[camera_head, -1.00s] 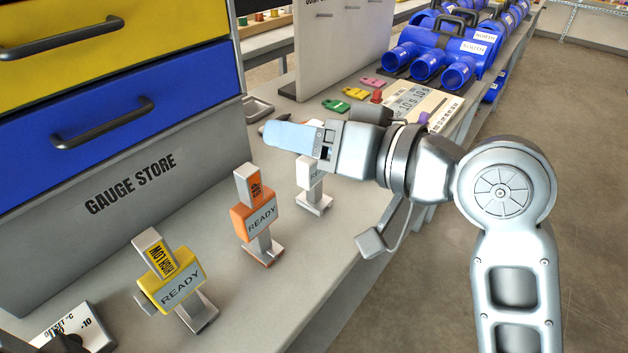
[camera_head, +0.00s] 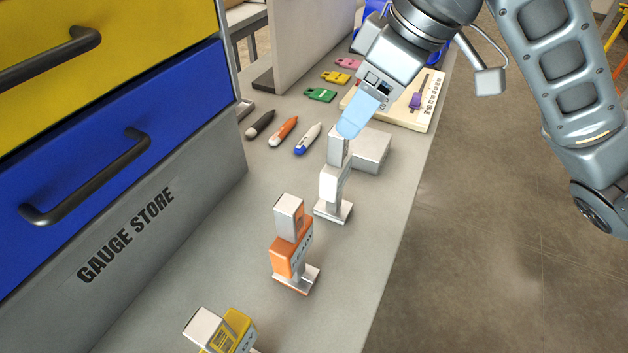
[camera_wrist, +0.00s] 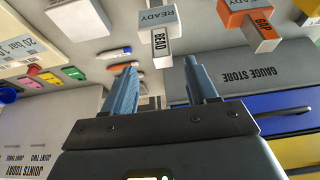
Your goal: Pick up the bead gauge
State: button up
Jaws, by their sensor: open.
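The bead gauge (camera_head: 331,183) is the white upright stand on the grey bench, with a narrow top block and a small foot. In the wrist view its top block reads BEAD (camera_wrist: 160,42) and the block behind it reads READY. My gripper (camera_head: 350,129) points down at the gauge's top, and one blue finger overlaps it in the head view. In the wrist view the gripper (camera_wrist: 160,64) is open, and the BEAD block's end appears between the two fingertips. I cannot tell whether they touch it; nothing is gripped.
An orange gauge (camera_head: 291,255) and a yellow gauge (camera_head: 227,334) stand nearer on the bench. A light grey block (camera_head: 371,151) sits right behind the bead gauge. Marker pens (camera_head: 283,131) lie behind it to the left. The gauge store drawers (camera_head: 110,160) rise at left.

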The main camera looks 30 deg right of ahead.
aim_at(339, 143)
jog(key=x, duration=0.7)
jog(key=shift+s+a+f, duration=0.1)
jog(key=shift+f, duration=0.25)
grip_shut()
dwell(0.4)
